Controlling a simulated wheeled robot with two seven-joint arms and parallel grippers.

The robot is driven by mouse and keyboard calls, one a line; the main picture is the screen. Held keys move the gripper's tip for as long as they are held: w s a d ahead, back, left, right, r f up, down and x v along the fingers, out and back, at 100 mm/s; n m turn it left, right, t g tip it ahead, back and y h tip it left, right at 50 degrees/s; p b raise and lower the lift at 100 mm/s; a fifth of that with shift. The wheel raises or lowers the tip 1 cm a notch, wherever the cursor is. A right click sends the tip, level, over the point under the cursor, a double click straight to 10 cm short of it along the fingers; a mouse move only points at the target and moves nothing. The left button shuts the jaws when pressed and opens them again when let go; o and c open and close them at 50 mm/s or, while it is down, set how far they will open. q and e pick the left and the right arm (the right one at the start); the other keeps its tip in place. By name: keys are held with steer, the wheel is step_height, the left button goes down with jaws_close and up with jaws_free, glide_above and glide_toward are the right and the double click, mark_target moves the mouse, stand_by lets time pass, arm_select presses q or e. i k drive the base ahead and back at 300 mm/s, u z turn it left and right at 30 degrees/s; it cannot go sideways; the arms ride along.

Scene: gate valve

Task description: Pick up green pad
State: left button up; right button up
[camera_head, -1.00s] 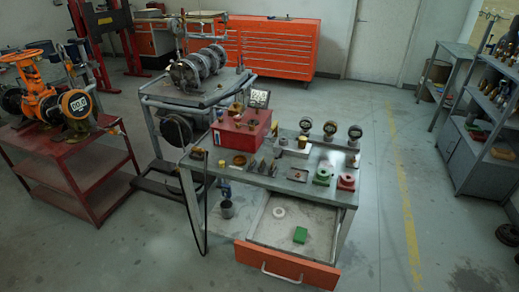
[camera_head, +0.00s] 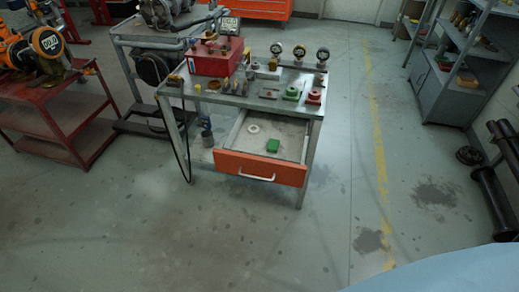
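The green pad (camera_head: 273,145) is a small green block lying in the open drawer (camera_head: 264,167) of the grey workbench, near the drawer's orange front. A white ring (camera_head: 253,129) lies in the drawer behind and left of it. On the bench top, a green part (camera_head: 291,92) stands beside a red one (camera_head: 314,95). Neither of my grippers shows in the head view, so their state cannot be seen.
The workbench (camera_head: 240,98) carries a red box (camera_head: 215,57), several gauges and small parts. A red cart (camera_head: 62,118) stands at the left. Shelves (camera_head: 450,80) and dark pipe parts (camera_head: 490,185) are at the right. The floor before the drawer is clear.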

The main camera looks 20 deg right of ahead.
mark_target(274, 145)
steer(key=u, duration=0.8)
steer(key=i, duration=0.9)
steer(key=z, duration=3.1)
